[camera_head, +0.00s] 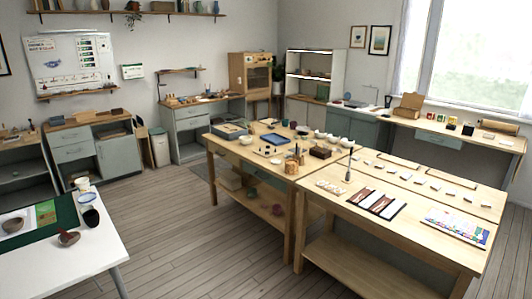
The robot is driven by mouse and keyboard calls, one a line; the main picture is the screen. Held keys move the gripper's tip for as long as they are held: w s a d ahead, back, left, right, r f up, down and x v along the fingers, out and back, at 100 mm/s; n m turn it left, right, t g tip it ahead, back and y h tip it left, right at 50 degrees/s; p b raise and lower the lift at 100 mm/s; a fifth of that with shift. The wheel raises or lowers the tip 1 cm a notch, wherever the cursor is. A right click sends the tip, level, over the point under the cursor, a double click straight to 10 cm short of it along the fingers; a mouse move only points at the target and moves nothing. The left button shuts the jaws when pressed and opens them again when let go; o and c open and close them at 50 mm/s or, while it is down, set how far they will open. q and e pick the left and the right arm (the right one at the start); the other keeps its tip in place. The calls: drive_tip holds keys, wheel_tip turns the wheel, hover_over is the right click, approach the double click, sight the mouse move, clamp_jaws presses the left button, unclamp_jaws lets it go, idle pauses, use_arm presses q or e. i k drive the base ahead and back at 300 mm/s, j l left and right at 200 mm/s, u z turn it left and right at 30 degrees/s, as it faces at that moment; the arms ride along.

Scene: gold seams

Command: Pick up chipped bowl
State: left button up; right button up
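I cannot tell for certain which vessel is the chipped bowl. On the white table (50,270) at lower left, a small reddish-brown piece (69,239) with an uneven outline lies near the right edge. Behind it are a dark cup (91,217) and a white vessel with a blue rim (87,197). A dark round bowl (13,226) sits on the green mat (62,215). Several small pale bowls (346,142) stand at the back of the middle wooden table. Any chip is too small to see. Neither of my grippers is in view.
Two wooden tables (335,248) stand in the middle and right, holding tools, cards and small parts. Cabinets and benches (72,150) line the walls. Open plank floor (180,240) lies between the white table and the wooden tables.

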sight(245, 141)
drive_tip(key=i+u, duration=0.2)
drive_tip(key=i, duration=3.65)
drive_tip(key=i+u, duration=0.15)
drive_tip(key=i, duration=0.8)
drive_tip(key=i+l+u, duration=0.15)
drive_tip(key=i, duration=0.75)
